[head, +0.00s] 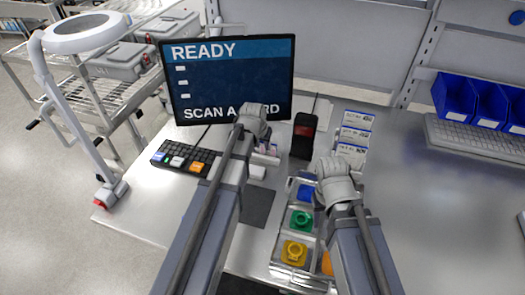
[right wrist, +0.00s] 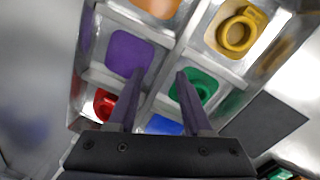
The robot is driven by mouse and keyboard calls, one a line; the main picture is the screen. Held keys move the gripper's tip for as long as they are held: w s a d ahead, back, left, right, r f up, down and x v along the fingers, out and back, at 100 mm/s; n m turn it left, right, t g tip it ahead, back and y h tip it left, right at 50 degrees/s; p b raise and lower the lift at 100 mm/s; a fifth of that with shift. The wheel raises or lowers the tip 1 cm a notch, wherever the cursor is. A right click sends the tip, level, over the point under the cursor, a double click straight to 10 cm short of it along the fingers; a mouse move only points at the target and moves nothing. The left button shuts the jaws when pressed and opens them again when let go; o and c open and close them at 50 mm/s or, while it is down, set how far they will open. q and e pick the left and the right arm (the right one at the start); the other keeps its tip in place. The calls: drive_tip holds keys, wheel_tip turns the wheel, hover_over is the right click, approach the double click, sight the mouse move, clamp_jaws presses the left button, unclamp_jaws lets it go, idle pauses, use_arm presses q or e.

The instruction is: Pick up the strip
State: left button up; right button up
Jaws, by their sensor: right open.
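I cannot make out anything that is surely the strip. A grey compartment tray (head: 272,272) holds coloured pieces, including a yellow ring piece (head: 294,252), a green one (head: 301,220) and a blue one (head: 305,192). My right gripper (right wrist: 158,76) is open and empty above this tray, its fingers over the area between the purple pad (right wrist: 128,53) and the green piece (right wrist: 190,88). In the head view its wrist hides part of the tray. My left gripper (head: 254,130) is beyond the tray, in front of the monitor; its fingers are hidden by its own wrist.
A monitor (head: 225,80) stands at the back, with a black keypad (head: 185,159) before it. A dark scanner (head: 303,135) and label cards (head: 352,135) stand behind the tray. A lamp (head: 85,35) is at left. A dark mat (head: 258,207) lies left of the tray.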

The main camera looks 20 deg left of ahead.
sight(262, 154)
use_arm(q)
clamp_jaws()
drive_tip(key=shift+r, duration=0.1)
use_arm(e)
drive_tip(key=shift+r, duration=0.15)
use_arm(q)
wheel_tip(262, 154, up, 10)
drive_tip(key=p, duration=1)
use_arm(e)
wheel_tip(262, 154, up, 10)
